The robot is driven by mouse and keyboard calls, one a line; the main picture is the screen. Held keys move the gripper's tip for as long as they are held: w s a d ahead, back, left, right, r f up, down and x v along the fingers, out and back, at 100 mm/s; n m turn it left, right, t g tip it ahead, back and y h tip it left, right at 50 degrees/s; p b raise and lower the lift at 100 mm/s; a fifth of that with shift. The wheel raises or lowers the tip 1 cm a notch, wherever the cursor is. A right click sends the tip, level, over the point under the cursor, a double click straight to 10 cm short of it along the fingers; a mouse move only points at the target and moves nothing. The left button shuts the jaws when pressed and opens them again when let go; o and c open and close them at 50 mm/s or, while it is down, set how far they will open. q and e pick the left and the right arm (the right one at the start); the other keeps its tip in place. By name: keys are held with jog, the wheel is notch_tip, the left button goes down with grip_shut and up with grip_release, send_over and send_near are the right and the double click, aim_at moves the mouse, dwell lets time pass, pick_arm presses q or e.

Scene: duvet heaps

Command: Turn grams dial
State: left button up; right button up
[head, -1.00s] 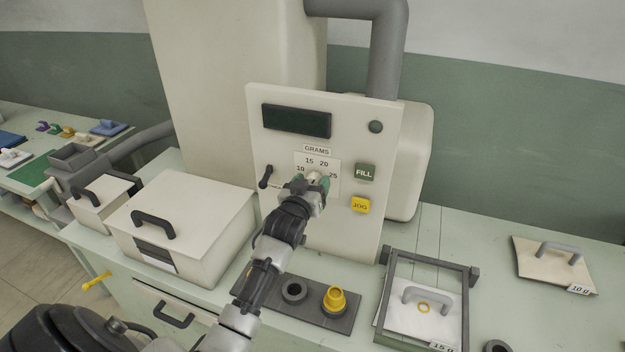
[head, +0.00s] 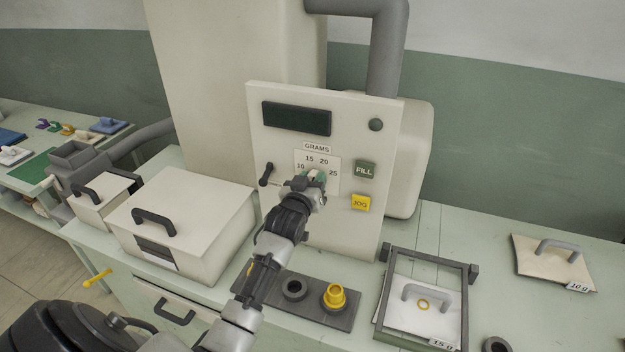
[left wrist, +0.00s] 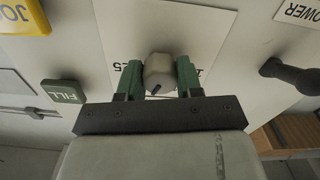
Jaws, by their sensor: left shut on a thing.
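The grams dial's pale knob (left wrist: 158,70) is between the two green fingers of my left gripper (left wrist: 158,78) in the left wrist view. A short dark mark shows on the knob. In the head view my left gripper (head: 311,180) is shut on the knob, at the front of the cream panel (head: 344,225). The dial plate (head: 330,163) reads 10, 15, 20 and 25 under the word GRAMS. The gripper hides most of the knob there, so I cannot tell which number it points to. My right gripper is not in view.
The green FILL button (head: 364,169) and yellow JOG button (head: 360,202) sit right of the dial. A black lever (head: 266,174) is left of it. Below stand a dark tray (head: 318,312) with a yellow cup (head: 334,297) and a framed 15 g stand (head: 468,305).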

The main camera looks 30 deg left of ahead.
pick_arm(q)
jog(key=n+p, duration=0.1)
jog(key=n, duration=0.4)
jog(key=shift+p, duration=0.35)
jog(key=shift+n+p, duration=0.45)
jog(key=shift+n, duration=1.65)
jog(key=o, duration=0.9)
jog(key=b+v, duration=0.2)
jog(key=v, duration=0.8)
jog(key=shift+s, duration=0.4)
